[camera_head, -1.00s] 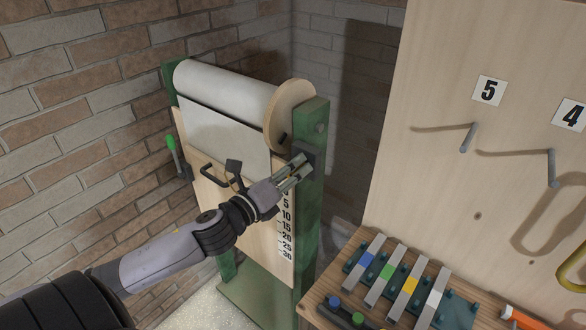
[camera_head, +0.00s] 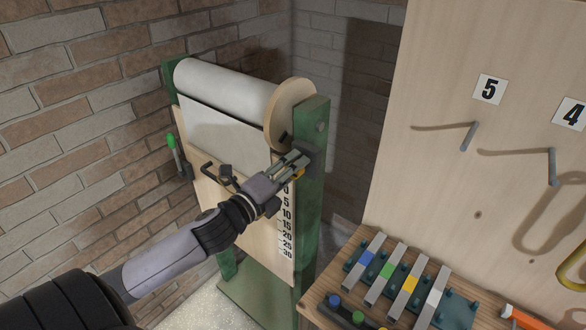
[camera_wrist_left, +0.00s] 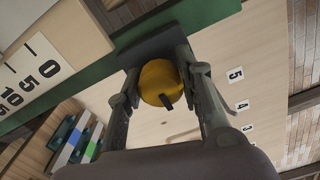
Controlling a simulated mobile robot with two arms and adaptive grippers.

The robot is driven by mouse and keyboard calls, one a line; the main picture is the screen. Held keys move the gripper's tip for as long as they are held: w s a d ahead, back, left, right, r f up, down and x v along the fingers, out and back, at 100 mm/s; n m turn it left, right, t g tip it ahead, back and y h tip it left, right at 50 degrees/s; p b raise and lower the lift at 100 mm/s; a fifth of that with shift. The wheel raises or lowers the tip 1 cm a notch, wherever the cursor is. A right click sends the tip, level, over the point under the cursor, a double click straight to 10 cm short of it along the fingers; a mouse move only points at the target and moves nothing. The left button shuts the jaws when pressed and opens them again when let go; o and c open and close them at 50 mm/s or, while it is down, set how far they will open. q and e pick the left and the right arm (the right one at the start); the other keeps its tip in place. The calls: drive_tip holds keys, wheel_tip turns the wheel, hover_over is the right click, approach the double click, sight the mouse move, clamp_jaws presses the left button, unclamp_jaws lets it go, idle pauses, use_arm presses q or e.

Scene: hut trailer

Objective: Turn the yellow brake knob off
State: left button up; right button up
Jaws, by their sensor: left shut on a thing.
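The round yellow brake knob (camera_wrist_left: 160,83), with a dark pointer on its face, shows in the left wrist view between my left gripper's fingers. It sits on a dark block (camera_wrist_left: 153,45) on the green post. My left gripper (camera_wrist_left: 165,90) is shut on the knob, one finger on each side. In the head view my left gripper (camera_head: 296,166) reaches the upper part of the green post (camera_head: 311,205), and only a small bit of yellow (camera_head: 300,174) shows beside the fingers. My right gripper is not in view.
The stand carries a white paper roll (camera_head: 225,88) and a board with a number scale (camera_head: 286,220). A green-tipped lever (camera_head: 172,148) is at its left side. A wooden table with colored bars (camera_head: 395,280) stands at the lower right, below a pegboard (camera_head: 440,90).

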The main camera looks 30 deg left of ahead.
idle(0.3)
use_arm(q)
drive_tip(key=o, duration=1.1)
drive_tip(key=shift+s+a, duration=0.1)
drive_tip(key=shift+o, duration=0.4)
drive_tip(key=s, duration=1.2)
drive_tip(key=shift+a, duration=0.4)
drive_tip(key=shift+w, duration=0.1)
